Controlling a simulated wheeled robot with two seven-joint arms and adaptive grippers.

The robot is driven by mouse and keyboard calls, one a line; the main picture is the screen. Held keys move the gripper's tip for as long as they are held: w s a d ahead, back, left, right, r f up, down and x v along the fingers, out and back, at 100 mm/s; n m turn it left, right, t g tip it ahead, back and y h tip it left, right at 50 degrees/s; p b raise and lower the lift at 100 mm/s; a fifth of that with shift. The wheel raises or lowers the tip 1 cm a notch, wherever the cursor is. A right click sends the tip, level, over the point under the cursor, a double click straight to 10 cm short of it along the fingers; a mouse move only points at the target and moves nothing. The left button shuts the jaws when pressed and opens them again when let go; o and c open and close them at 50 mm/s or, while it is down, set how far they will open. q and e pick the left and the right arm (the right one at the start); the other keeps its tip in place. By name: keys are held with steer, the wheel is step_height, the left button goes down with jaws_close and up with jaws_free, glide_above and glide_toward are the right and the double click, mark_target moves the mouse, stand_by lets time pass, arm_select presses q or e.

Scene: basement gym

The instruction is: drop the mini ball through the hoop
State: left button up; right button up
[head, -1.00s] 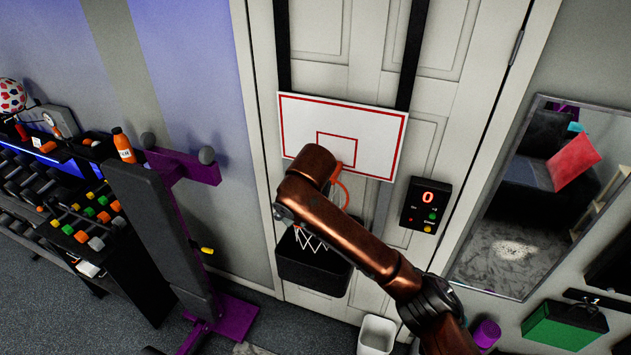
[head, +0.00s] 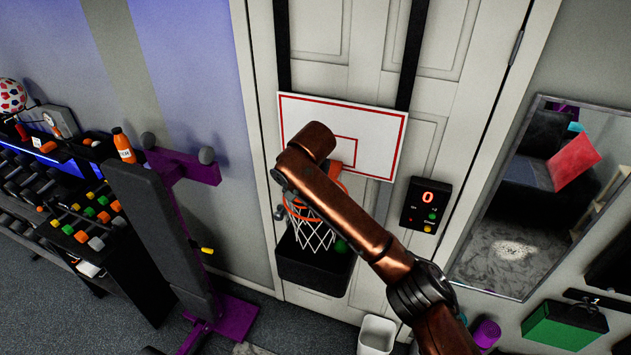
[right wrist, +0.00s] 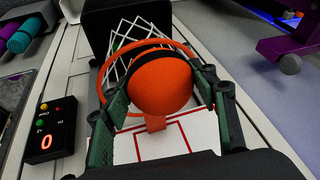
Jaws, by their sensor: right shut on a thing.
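The mini ball (right wrist: 162,84) is orange with a dark band, held between the green-padded fingers of my right gripper (right wrist: 160,92) in the right wrist view. My right gripper is shut on it. The orange hoop rim (right wrist: 187,55) shows around and behind the ball there, with the white net (right wrist: 122,45) beyond. In the head view, the rim (head: 338,184) and net (head: 318,236) hang below the white backboard (head: 368,128). My copper right arm covers part of the hoop, and the ball cannot be clearly made out there. My left gripper is not in view.
A black bin (head: 305,270) hangs under the net, with a small green thing (head: 341,246) by it. A scoreboard (head: 427,204) reading 0 is on the door right of the hoop. A bench (head: 150,215) stands left; a white bin (head: 377,335) stands below.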

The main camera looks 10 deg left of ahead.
steer(key=w+d+f, duration=0.1)
steer(key=w+f, duration=0.1)
steer(key=w, duration=0.8)
steer(key=shift+w+d, duration=0.15)
steer(key=shift+w, duration=0.2)
stand_by(0.7)
steer(key=o, duration=1.1)
steer(key=shift+s, duration=0.15)
